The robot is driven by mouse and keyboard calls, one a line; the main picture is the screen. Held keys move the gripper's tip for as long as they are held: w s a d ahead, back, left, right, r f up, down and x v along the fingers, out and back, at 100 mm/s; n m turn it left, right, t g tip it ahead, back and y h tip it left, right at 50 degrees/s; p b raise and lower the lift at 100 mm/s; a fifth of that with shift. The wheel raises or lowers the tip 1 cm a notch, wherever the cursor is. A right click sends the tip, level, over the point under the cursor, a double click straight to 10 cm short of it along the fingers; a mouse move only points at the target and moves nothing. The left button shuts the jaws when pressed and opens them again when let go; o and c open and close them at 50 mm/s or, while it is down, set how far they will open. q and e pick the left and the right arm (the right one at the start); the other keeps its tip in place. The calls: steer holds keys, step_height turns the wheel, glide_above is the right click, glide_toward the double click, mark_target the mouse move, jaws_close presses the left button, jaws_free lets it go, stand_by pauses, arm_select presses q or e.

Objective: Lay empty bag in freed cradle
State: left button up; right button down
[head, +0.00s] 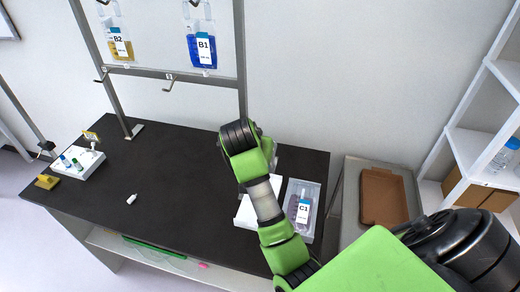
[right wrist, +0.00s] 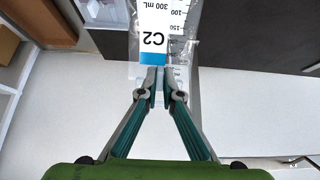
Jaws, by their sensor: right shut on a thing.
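An empty-looking clear bag labelled C2 (right wrist: 155,38) is in the right wrist view. My right gripper (right wrist: 160,76) is shut on the bag's end, next to the blue label band. In the head view my right arm reaches over the table and hides this gripper and the bag. A bag labelled C1 (head: 303,207) with dark contents lies at the table's right side, in a pale cradle. A white unit (head: 243,214) stands left of it, partly hidden behind my arm, so I cannot tell whether a free cradle is there. My left gripper is out of view.
Bags B2 (head: 121,46) and B1 (head: 202,45) hang from the metal rack (head: 170,76) at the back. A white tube holder (head: 80,163) and a small white bottle (head: 132,199) are on the dark table's left. A brown tray (head: 385,197) sits on the right; the table's middle is clear.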

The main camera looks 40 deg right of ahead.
step_height(320, 180, down, 4)
steer(key=shift+f, duration=0.15)
steer(key=shift+f+b, duration=0.45)
steer(key=shift+f, duration=0.05)
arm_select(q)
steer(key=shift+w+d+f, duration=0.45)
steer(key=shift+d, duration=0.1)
arm_select(e)
steer(key=shift+w+d+f, duration=0.1)
steer(key=shift+f, duration=0.15)
steer(key=c, duration=2.2)
jaws_free()
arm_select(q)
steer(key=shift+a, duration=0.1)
arm_select(e)
steer(key=shift+o, duration=0.2)
